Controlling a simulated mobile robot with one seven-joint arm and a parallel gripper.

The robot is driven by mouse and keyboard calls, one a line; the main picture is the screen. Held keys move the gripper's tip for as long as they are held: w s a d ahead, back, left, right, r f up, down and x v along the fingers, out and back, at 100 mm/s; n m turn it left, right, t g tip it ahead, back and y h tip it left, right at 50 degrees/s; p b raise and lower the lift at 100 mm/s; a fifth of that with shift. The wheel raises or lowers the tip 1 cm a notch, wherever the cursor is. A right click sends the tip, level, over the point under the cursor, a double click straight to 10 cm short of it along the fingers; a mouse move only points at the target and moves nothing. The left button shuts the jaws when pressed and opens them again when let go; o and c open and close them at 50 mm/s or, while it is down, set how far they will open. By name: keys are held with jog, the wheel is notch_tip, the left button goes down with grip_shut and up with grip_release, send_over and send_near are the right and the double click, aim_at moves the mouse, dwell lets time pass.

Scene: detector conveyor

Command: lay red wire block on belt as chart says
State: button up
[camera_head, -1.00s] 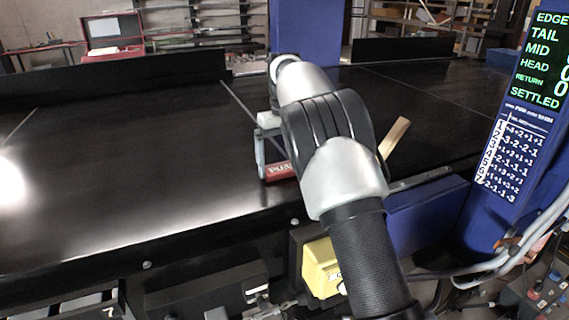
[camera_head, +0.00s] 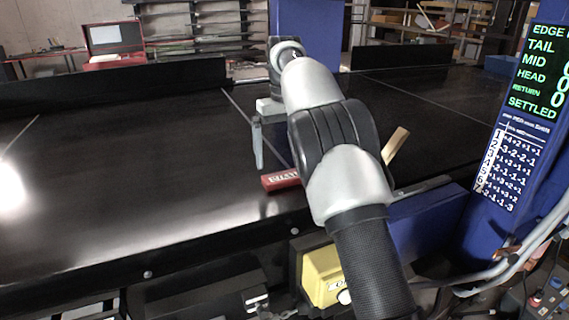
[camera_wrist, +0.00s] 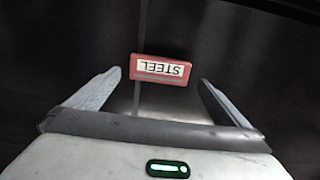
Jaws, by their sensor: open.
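The red block (camera_head: 281,179) lies flat on the black belt (camera_head: 130,190), near its front edge and just left of my arm. In the wrist view the red block (camera_wrist: 161,70) shows a white label reading STEEL and a grey stripe, and lies across a thin pale line on the belt. My gripper (camera_wrist: 160,79) is open above it, one finger to each side with clear gaps. In the head view one finger (camera_head: 258,148) shows, its tip above the belt; the other is hidden or unclear. The chart (camera_head: 514,168) is on the blue post at right, with rows of signed numbers.
A display (camera_head: 540,72) above the chart lists EDGE, TAIL, MID, HEAD, RETURN and SETTLED. A pale wooden piece (camera_head: 396,145) stands tilted right of my arm. A yellow box (camera_head: 321,275) is below the belt's front edge. The belt's left side is clear.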

jog(key=shift+r, duration=0.9)
jog(key=s+d+r+m+t+y, duration=0.1)
jog(key=s+d+r+m, duration=0.1)
jog(key=s+d+r, duration=0.4)
jog(key=s+d+r+m+t, duration=0.1)
jog(key=s+d+r+t, duration=0.1)
jog(key=s+d+r, duration=0.45)
jog(key=s+f+t, duration=0.1)
jog(key=s+f, duration=0.2)
jog(key=s, duration=0.5)
jog(key=s+f+m, duration=0.1)
jog(key=s+f, duration=0.3)
jog(key=s, duration=0.4)
jog(key=s+f+t+h, duration=0.1)
jog(key=s+f, duration=0.3)
jog(key=s, duration=0.5)
jog(key=shift+d+f+m+t, duration=0.2)
jog(key=shift+d+m+t, duration=0.1)
jog(key=shift+s, duration=0.1)
jog(key=shift+c, duration=0.4)
